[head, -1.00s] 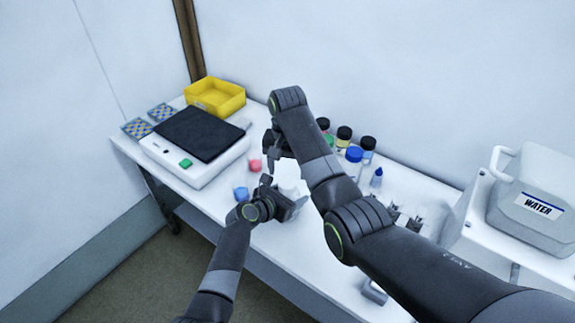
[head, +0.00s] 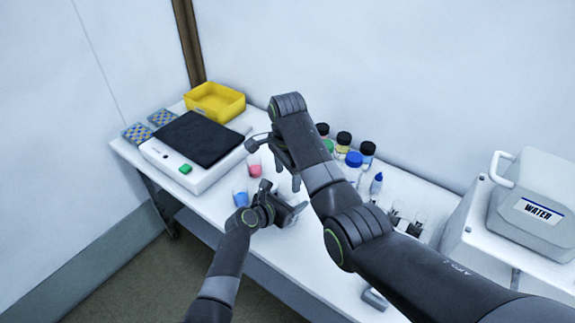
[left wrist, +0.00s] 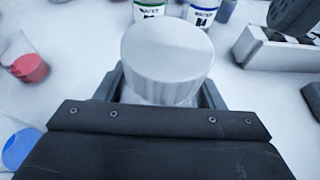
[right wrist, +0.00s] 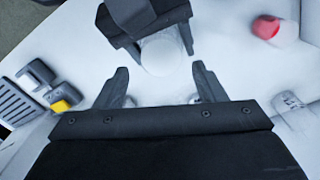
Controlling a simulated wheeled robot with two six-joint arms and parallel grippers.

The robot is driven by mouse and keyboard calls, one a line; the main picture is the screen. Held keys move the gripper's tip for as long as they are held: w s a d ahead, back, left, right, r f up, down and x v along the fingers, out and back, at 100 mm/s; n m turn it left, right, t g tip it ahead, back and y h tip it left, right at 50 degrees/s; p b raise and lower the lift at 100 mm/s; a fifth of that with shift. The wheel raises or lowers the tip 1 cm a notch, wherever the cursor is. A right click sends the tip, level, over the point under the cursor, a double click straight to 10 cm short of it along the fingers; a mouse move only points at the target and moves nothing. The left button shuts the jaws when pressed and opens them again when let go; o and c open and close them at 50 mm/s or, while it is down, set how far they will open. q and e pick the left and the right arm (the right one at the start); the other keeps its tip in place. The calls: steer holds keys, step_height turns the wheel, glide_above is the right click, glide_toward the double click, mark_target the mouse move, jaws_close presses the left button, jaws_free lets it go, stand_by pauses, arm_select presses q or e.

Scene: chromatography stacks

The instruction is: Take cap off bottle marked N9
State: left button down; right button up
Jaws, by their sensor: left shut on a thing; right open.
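My left gripper (head: 290,210) is shut on a bottle with a wide, pale white cap (left wrist: 167,60). In the left wrist view the cap stands up between the two fingers; the bottle's body and any N9 mark are hidden. My right gripper (head: 273,163) is open and empty, above and behind the left one in the head view. In the right wrist view the white cap (right wrist: 160,55) lies ahead of the open right fingers (right wrist: 158,85), with the left gripper (right wrist: 150,20) around its bottle. The right fingers appear apart from the cap.
Several capped bottles, including a blue-capped one (head: 353,160), stand behind my right arm.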

mark_target(286, 188)
steer(key=shift+f, duration=2.45)
steer(key=c, duration=1)
steer(key=n, duration=0.5)
steer(key=shift+n, duration=0.4)
steer(key=n, duration=0.4)
steer(key=shift+d, duration=0.1)
steer(key=o, duration=1)
steer(key=shift+o, duration=0.5)
steer(key=shift+a, duration=0.25)
